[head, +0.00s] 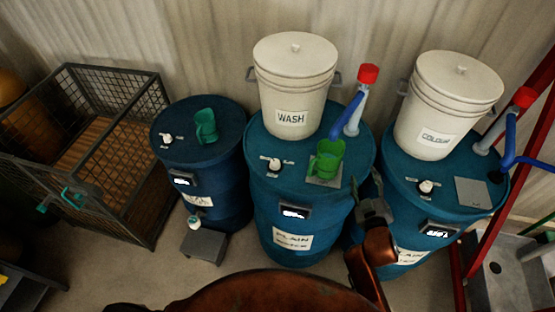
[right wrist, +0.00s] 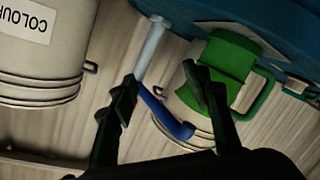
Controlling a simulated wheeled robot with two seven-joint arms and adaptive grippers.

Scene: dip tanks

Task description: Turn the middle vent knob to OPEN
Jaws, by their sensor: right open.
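The middle vent knob (head: 274,165) is a small white knob on top of the middle blue drum (head: 262,192), left of a green jug (head: 328,160); labels lie beside it, too small to read. Similar white knobs sit on the left drum (head: 166,139) and right drum (head: 426,187). My right gripper (head: 372,207) is open and empty, at the right side of the middle drum, apart from the middle knob. In the right wrist view its open fingers (right wrist: 160,75) show with the jug (right wrist: 228,65) behind one finger. My left gripper is out of view.
A white WASH bucket (head: 293,85) and a red-capped pipe (head: 357,100) with a blue hose stand at the middle drum's back. A COLOUR bucket (head: 444,105) stands on the right drum. A wire cage (head: 122,105) is at left, a red frame (head: 464,235) at right.

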